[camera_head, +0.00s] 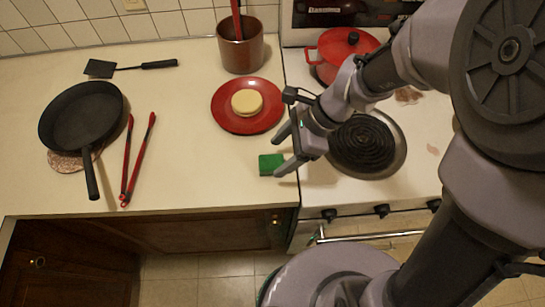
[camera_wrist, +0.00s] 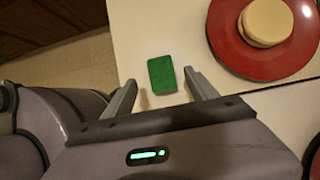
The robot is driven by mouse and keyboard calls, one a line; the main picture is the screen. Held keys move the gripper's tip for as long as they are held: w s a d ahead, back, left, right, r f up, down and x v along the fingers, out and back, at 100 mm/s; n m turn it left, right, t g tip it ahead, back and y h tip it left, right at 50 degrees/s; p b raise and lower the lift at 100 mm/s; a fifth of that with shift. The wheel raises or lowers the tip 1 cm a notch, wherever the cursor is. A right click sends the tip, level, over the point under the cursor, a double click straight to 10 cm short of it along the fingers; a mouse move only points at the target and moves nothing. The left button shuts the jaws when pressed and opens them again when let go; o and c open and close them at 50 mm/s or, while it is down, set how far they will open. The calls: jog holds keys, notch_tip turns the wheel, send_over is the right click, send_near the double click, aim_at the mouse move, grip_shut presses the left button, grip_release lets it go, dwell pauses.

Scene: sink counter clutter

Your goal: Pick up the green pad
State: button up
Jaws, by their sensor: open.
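The green pad (camera_head: 271,164) is a small rectangular block lying flat on the pale counter near its front edge, just left of the stove. My gripper (camera_head: 280,152) is open and empty beside and above the pad in the head view, one finger overlapping near its right side. In the wrist view the pad (camera_wrist: 162,74) shows fully, beyond and between the two spread fingertips of my gripper (camera_wrist: 159,81). I cannot tell the exact height of the fingers over it.
A red plate (camera_head: 223,117) with a yellowish round item (camera_head: 246,102) sits behind the pad. Red tongs (camera_head: 137,162) and a black pan (camera_head: 80,116) lie to the left. A stove burner (camera_head: 362,146) is to the right. The counter left of the pad is clear.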

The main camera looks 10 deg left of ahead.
aim_at(272, 161)
jog(key=b+x, duration=0.3)
jog(key=x, duration=0.2)
jog(key=shift+w+d+f, duration=0.1)
jog(key=shift+w+d, duration=0.05)
jog(key=shift+f, duration=0.1)
jog(key=shift+r, duration=0.2)
jog(key=shift+c, duration=0.7)
grip_shut()
jog(key=shift+r+p, duration=0.5)
jog(key=shift+p, duration=0.05)
jog(key=r+p, duration=0.2)
jog(key=r, duration=0.1)
jog(key=shift+s+d, duration=0.1)
jog(key=shift+s, duration=0.2)
jog(key=s+d, duration=0.2)
jog(key=s, duration=0.1)
jog(key=s+d+p, duration=0.1)
jog(key=s, duration=0.1)
jog(key=shift+s+d+r, duration=0.15)
jog(key=shift+s+r, duration=0.05)
jog(key=s+d+b, duration=0.4)
jog(key=s+b, duration=0.3)
jog(key=b, duration=0.2)
jog(key=shift+s+d+r, duration=0.3)
jog(key=shift+s+d, duration=0.05)
